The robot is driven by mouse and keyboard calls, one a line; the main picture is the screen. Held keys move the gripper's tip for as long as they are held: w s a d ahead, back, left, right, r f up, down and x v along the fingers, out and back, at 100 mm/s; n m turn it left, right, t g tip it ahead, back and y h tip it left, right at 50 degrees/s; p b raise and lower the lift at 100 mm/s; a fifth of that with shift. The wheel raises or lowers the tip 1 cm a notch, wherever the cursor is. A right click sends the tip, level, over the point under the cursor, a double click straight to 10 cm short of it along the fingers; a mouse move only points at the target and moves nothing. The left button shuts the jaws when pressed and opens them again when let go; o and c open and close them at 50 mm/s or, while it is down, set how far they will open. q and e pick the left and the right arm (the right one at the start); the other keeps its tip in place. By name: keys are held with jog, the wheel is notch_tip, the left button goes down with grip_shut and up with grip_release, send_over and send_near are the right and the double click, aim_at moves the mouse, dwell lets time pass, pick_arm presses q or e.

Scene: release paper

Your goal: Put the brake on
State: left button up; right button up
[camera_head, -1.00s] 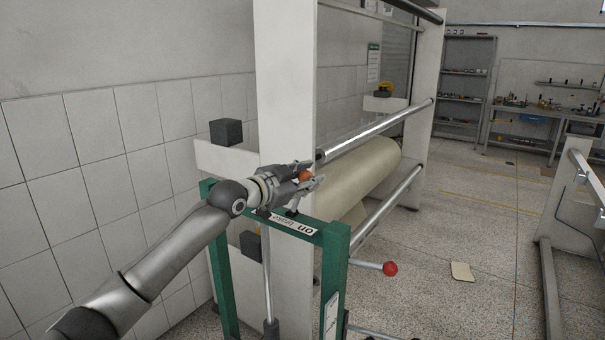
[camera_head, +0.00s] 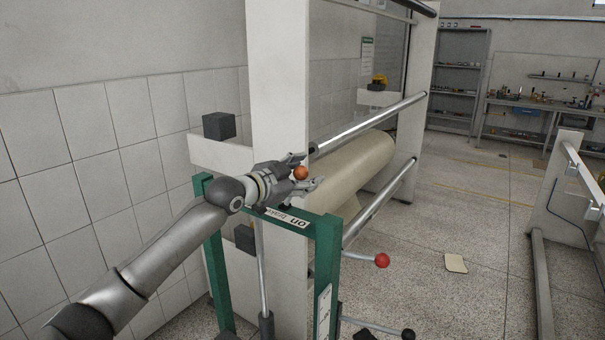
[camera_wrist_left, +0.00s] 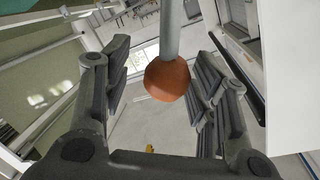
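The brake lever has an orange ball knob (camera_head: 301,173) and a thin metal rod (camera_head: 263,270) beside the green frame (camera_head: 327,262). A white label (camera_head: 287,216) reading "on" and "brake" lies on the frame's top bar. My left gripper (camera_head: 311,169) is open, with its fingers on either side of the knob. In the left wrist view, the orange knob (camera_wrist_left: 167,79) on its grey rod sits between the two spread fingers, with a gap at the left finger; contact at the right finger cannot be told. My right gripper is not in view.
A large paper roll (camera_head: 355,170) and metal bars stand behind the gripper, between white uprights (camera_head: 279,110). A lever with a red knob (camera_head: 382,260) sticks out right of the green frame. A black knob (camera_head: 408,334) is low at the front.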

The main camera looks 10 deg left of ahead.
pick_arm(q)
jog(key=shift+a, duration=0.1)
jog(key=shift+s+a, duration=0.2)
jog(key=shift+s, duration=0.1)
jog(key=v, duration=1.1)
jog(key=shift+s, duration=0.2)
